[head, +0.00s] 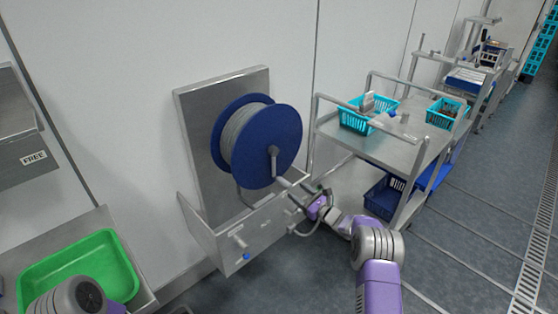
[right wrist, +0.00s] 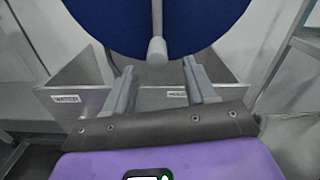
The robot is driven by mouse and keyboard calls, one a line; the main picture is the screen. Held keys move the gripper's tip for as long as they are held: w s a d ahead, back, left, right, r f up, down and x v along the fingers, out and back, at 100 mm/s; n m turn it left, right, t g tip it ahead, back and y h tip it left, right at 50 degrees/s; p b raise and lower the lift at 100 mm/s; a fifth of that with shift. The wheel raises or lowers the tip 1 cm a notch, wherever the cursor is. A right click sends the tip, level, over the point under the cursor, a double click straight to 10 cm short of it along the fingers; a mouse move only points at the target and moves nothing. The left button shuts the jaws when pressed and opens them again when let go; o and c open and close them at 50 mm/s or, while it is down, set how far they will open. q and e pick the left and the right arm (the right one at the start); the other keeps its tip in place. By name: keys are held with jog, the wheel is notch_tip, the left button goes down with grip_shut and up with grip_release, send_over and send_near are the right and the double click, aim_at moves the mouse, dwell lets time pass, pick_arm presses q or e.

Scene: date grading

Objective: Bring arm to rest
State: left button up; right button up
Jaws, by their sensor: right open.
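My right arm (head: 378,250) reaches forward from the bottom of the head view. Its right gripper (head: 294,187) is at the front of the wall-mounted reel, just below the hub. In the right wrist view the right gripper (right wrist: 160,72) has its two grey fingers apart, with nothing between them. The blue reel (head: 290,135), wound with grey line, shows in the right wrist view (right wrist: 100,18) as a blue disc. Its grey handle (right wrist: 157,52) lies ahead, between the fingers in the picture; contact cannot be told. Only a joint of my left arm shows at the bottom left; its gripper is out of view.
A steel box (head: 235,240) with small knobs sits below the reel. A green tray (head: 125,265) is at the left. A steel cart (head: 375,150) with teal baskets (head: 355,121) stands right of the reel. Floor at the right is clear.

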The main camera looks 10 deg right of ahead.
jog(key=s+a+f+m+g+h+p, duration=0.2)
jog(key=s+a+f+m+g+h, duration=0.15)
jog(key=s+f+m, duration=0.8)
jog(key=s+a+f+m+g+h+p, duration=0.2)
jog(key=s+a+f+m+g+p, duration=0.3)
jog(key=m, duration=1.2)
jog(key=s+a+m+g, duration=0.3)
jog(key=s+m, duration=0.6)
jog(key=s, duration=0.5)
jog(key=s+a+m+g+y, duration=0.1)
jog(key=s+a+m+g, duration=0.3)
jog(key=s+m, duration=0.5)
jog(key=s+a, duration=0.1)
jog(key=s, duration=0.4)
jog(key=shift+s+a, duration=0.15)
jog(key=shift+a, duration=0.15)
jog(key=shift+r, duration=0.1)
